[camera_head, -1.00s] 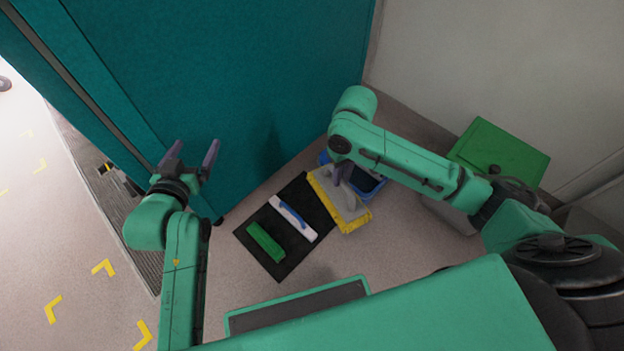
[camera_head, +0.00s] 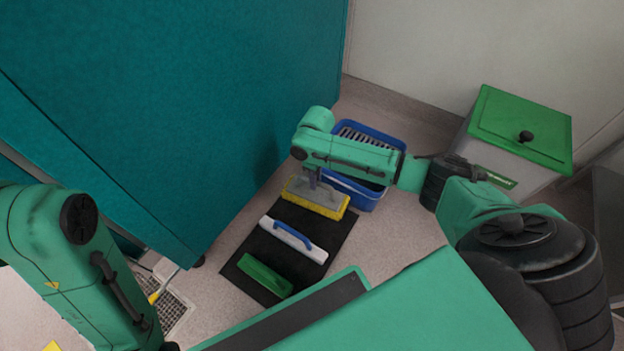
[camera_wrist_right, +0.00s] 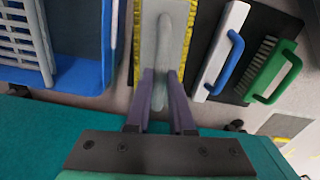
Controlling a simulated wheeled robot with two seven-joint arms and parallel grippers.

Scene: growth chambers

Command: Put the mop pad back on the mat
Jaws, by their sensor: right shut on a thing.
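The mop pad (camera_head: 330,197) is a grey plate with a yellow fringe. My right gripper (camera_head: 312,179) is shut on its grey handle, which also shows between the fingers (camera_wrist_right: 160,78) in the right wrist view. The pad is level at the far end of the black mat (camera_head: 336,236), roughly parallel to the tools there; I cannot tell whether it touches the mat. On the mat lie a white tool with a blue handle (camera_head: 293,238) and a green brush (camera_head: 264,276). My left gripper is out of view; only its arm shows.
A blue bucket (camera_head: 357,192) with a grey grate stands close beside the pad, partly behind my right arm. A bin with a green lid (camera_head: 520,125) stands further right. A teal cabinet (camera_head: 200,110) rises left of the mat. Bare floor lies right of the mat.

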